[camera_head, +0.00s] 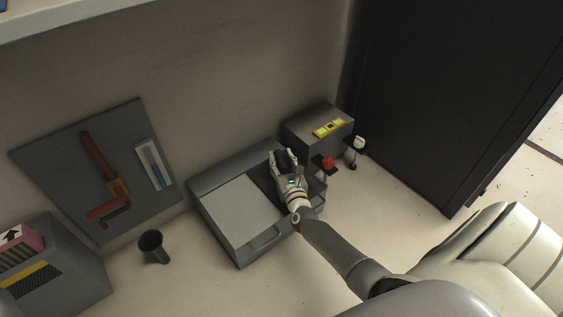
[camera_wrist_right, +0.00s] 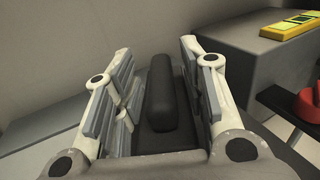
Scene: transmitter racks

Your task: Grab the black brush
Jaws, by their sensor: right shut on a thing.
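The black brush (camera_wrist_right: 160,92) is a dark, rounded bar that shows between the fingers in the right wrist view. My right gripper (camera_wrist_right: 158,85) is around it, one finger on each side, and is shut on it. In the head view my right gripper (camera_head: 287,160) is over the right, dark part of a grey case (camera_head: 235,210). The gripper hides most of the brush there. My left gripper is not in view.
A dark box with a yellow piece (camera_head: 330,128) stands behind, beside small stands with a red knob (camera_head: 328,162) and a white knob (camera_head: 359,142). A dark cup (camera_head: 152,243) stands left of the case. A tool board (camera_head: 60,155) leans at the wall. A black cabinet (camera_head: 440,90) stands right.

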